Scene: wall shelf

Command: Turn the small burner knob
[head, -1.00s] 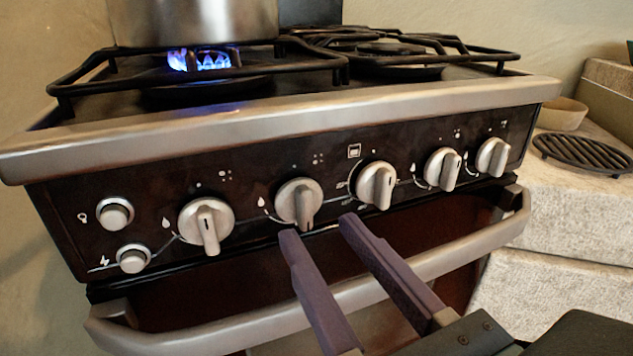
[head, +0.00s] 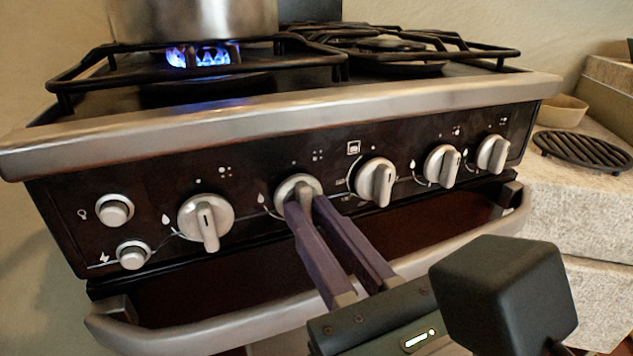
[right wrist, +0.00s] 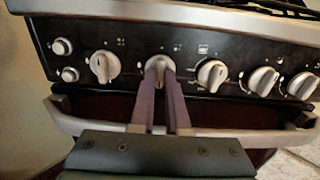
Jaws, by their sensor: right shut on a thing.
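The stove front carries a row of several silver knobs on a dark panel (head: 130,190). My right gripper (head: 304,208) is shut on the second large knob from the left (head: 297,184), with one purple finger on each side of its grip bar. In the right wrist view the fingers (right wrist: 160,72) flank the same knob (right wrist: 160,62), hiding its lower part. The knob to its left (head: 206,222) and the knob to its right (head: 376,182) are untouched. A blue flame (head: 203,56) burns at the front left burner under a metal pot (head: 195,20). My left gripper is not in view.
A silver oven handle (head: 450,250) runs below the knobs, under my right gripper's fingers. Two round buttons (head: 115,212) sit at the panel's left end. A round black grate (head: 582,151) and a bowl (head: 562,112) rest on the stone counter at right.

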